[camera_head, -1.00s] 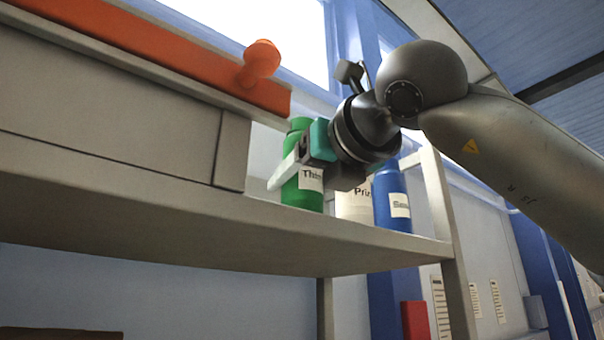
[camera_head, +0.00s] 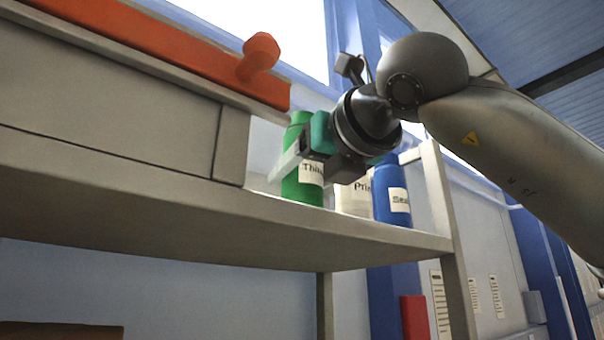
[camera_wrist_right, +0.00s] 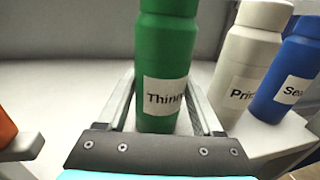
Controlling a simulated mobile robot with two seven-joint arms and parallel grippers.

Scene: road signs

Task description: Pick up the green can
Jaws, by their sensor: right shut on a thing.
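The green can (camera_head: 302,186), with a white label reading "Thin…", stands upright on a shelf (camera_head: 250,235) in the head view. My right gripper (camera_head: 290,163) reaches it from the right, with its fingers at the can's sides. In the right wrist view the green can (camera_wrist_right: 166,60) stands between the two fingers of my right gripper (camera_wrist_right: 163,105), which is shut on it. The can's base appears to be at shelf height. My left gripper is not in view.
A white can (camera_head: 354,197) and a blue can (camera_head: 391,192) stand close to the right of the green one. A grey box (camera_head: 110,115) with an orange object (camera_head: 190,48) on top fills the shelf's left. A shelf post (camera_head: 445,230) stands at right.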

